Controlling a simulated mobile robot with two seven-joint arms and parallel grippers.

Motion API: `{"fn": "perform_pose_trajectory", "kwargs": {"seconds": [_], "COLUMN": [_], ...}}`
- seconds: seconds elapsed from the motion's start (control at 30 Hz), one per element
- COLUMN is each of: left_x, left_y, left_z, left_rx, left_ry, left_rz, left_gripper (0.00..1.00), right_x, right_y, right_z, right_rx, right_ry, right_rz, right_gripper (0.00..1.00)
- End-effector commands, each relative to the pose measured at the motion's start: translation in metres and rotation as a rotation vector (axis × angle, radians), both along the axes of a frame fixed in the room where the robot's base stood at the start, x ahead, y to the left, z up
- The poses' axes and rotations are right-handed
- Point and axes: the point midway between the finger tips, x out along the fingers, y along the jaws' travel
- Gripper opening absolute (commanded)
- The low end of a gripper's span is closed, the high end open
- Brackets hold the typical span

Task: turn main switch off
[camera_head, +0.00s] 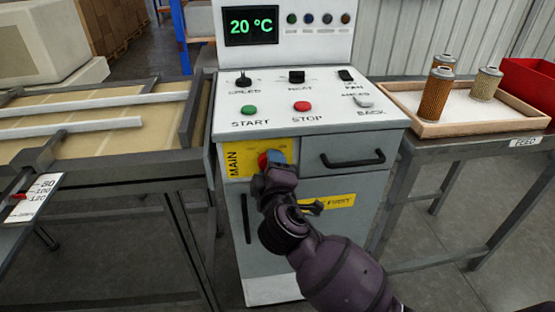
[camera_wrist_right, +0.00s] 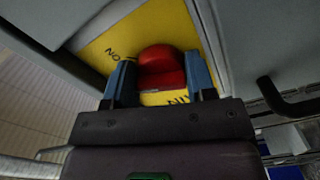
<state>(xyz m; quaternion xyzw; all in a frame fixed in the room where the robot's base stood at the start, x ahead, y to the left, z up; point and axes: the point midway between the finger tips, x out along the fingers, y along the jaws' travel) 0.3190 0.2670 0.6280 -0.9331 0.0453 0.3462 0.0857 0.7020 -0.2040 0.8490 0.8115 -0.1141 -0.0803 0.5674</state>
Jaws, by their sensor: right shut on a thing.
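The main switch is a red knob (camera_head: 263,160) on a yellow plate (camera_head: 233,164) marked MAIN, on the front of the grey control cabinet. My right gripper (camera_head: 276,158) reaches it from below and covers much of it in the head view. In the right wrist view, the red knob (camera_wrist_right: 160,68) sits between the two blue fingers of my right gripper (camera_wrist_right: 160,84), which is shut on it. The letters "NO", seen rotated, show on the plate left of the knob. The knob's exact setting cannot be told. My left gripper is not in view.
The cabinet top has START (camera_head: 249,110) and STOP (camera_head: 302,106) buttons and several switches. A display (camera_head: 250,26) reads 20 °C. A black drawer handle (camera_head: 352,159) is right of the switch. A wooden tray (camera_head: 470,127) with filter cartridges stands at right, a conveyor (camera_head: 85,157) at left.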

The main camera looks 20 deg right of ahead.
Motion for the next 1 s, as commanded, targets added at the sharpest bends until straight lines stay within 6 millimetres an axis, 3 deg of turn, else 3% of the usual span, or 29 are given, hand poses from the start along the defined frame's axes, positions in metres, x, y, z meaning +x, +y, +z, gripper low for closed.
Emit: {"fn": "perform_pose_trajectory", "kwargs": {"seconds": [0.03,0.2,0.7,1.0], "left_x": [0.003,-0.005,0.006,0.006], "left_y": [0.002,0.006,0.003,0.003], "left_z": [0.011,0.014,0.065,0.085], "left_rx": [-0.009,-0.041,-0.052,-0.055], "left_ry": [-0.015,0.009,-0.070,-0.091], "left_rz": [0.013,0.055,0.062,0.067], "left_gripper": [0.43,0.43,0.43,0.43], "right_x": [0.000,0.000,0.001,0.001], "right_y": [0.000,0.000,0.000,0.001], "right_z": [0.016,0.015,0.013,0.010], "right_rx": [-0.044,-0.201,-0.656,-0.898], "right_ry": [-0.002,0.043,0.180,0.252], "right_rz": [-0.002,-0.002,-0.003,-0.001], "right_gripper": [0.27,0.27,0.27,0.27]}}
